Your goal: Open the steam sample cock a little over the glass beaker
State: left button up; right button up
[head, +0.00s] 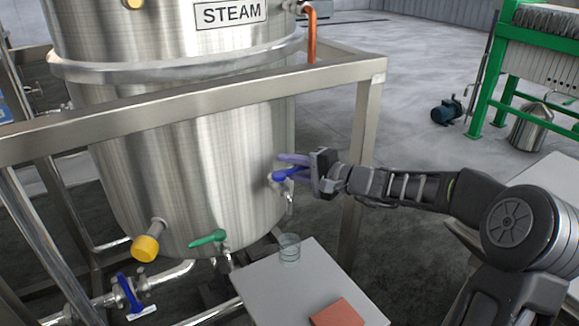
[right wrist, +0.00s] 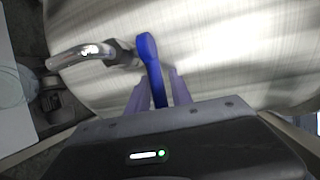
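The steam sample cock has a blue lever (head: 283,174) and a metal spout (head: 290,203) on the right side of the steel tank (head: 190,150) marked STEAM. My right gripper (head: 291,167) is at the lever, its purple fingers parted around it. In the right wrist view the blue lever (right wrist: 150,62) stands between the two fingers (right wrist: 160,88), with a thin gap visible on one side. The cock's spout (right wrist: 82,52) bends off to the left there. The glass beaker (head: 289,248) stands upright on a small table below the spout and looks empty. My left gripper is not in view.
The grey table (head: 262,290) also bears an orange-red block (head: 338,313). A steel frame (head: 365,130) surrounds the tank. A green-handled valve (head: 208,238), a yellow-capped fitting (head: 147,246) and another blue valve (head: 130,293) are low on the left. A green press (head: 500,90) stands behind on the right.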

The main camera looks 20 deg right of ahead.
grip_shut()
dwell(1.1)
